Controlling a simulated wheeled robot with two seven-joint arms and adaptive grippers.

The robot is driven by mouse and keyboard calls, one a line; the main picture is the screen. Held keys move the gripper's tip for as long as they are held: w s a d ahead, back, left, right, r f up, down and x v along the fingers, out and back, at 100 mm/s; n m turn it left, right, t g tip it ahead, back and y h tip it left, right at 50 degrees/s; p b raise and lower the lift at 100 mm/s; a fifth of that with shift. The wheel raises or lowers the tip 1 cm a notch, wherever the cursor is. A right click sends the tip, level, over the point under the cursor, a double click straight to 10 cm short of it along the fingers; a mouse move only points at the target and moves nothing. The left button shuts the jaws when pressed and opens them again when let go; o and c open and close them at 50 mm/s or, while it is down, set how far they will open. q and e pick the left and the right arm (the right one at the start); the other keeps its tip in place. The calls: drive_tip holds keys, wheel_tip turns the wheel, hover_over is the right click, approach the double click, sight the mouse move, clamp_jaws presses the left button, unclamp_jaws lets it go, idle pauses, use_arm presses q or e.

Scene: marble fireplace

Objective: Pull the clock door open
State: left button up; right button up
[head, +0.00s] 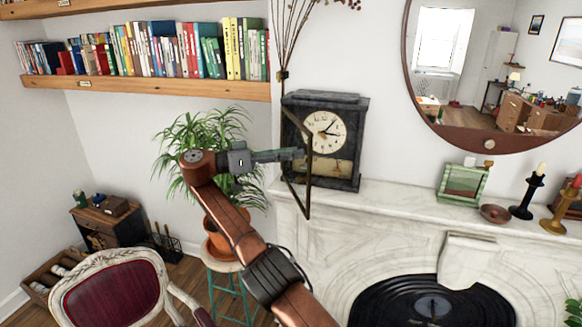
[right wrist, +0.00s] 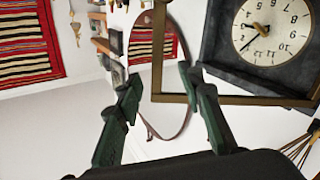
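The dark clock (head: 345,112) stands on the mantel, with a cream dial that also shows in the right wrist view (right wrist: 268,32). Its thin brown door frame (head: 309,190) stands swung out from the clock's left side, at an angle to the dial. My right gripper (head: 298,154) reaches across the door frame from the left. I cannot tell whether a finger touches the frame. My left gripper is not in view.
The marble mantel (head: 400,200) carries a green picture frame (head: 463,184) and candlesticks (head: 527,195) right of the clock. A round mirror (head: 412,85) hangs above. A potted plant (head: 220,232) stands on a stool behind my right arm. Bookshelves (head: 150,87) are at upper left.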

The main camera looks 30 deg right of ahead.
drive_tip(key=shift+r, duration=0.3)
